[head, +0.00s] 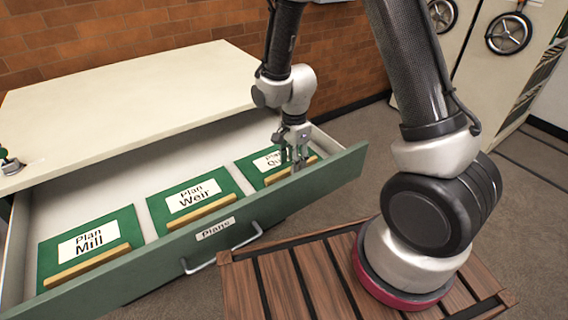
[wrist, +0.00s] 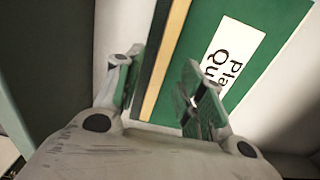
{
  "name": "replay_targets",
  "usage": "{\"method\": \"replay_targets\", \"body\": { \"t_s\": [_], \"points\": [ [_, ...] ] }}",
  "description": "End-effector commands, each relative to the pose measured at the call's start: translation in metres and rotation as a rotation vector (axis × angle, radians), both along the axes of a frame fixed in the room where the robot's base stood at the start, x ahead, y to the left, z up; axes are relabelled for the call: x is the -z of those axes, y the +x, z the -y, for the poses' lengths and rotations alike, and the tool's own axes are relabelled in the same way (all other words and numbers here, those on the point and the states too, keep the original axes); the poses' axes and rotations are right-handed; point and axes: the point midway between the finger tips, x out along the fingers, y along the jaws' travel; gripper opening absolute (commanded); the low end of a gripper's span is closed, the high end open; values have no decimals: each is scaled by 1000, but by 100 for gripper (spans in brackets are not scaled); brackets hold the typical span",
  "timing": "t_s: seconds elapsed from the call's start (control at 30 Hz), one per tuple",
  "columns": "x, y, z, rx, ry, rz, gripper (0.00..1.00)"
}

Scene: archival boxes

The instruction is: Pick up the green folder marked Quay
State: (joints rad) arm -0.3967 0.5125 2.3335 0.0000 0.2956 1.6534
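The green folder marked "Plan Qu…" (head: 248,172) lies flat at the right end of the open plans drawer (head: 130,273). Part of its label is hidden behind my gripper (head: 293,163) in the head view. In the wrist view, the green folder (wrist: 265,14) shows its white label and a pale wooden strip (wrist: 164,60) along one edge. My gripper (wrist: 163,65) is open, with one finger on each side of the strip in that view. The right finger overlaps the label. I cannot tell whether the fingers touch the folder.
The folders marked Plan Weir (head: 163,212) and Plan Mill (head: 50,262) lie to the left in the same drawer. The drawer's green front wall stands close to my gripper. A cream cabinet top (head: 120,95) is behind the drawer, and white units with handwheels (head: 508,33) stand at the right.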

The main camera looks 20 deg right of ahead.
Motion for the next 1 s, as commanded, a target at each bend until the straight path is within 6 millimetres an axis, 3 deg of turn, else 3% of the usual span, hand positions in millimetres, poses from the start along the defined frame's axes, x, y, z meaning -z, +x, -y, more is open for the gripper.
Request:
{"method": "replay_targets", "body": {
  "t_s": [0.17,0.43,0.67,1.0],
  "points": [
    [24,-1,-2,1,-1,-2,39],
    [28,0,-2,0,0,0,39],
    [27,0,-2,0,0,0,0],
    [26,0,-2,0,0,1,0]
  ]
}}
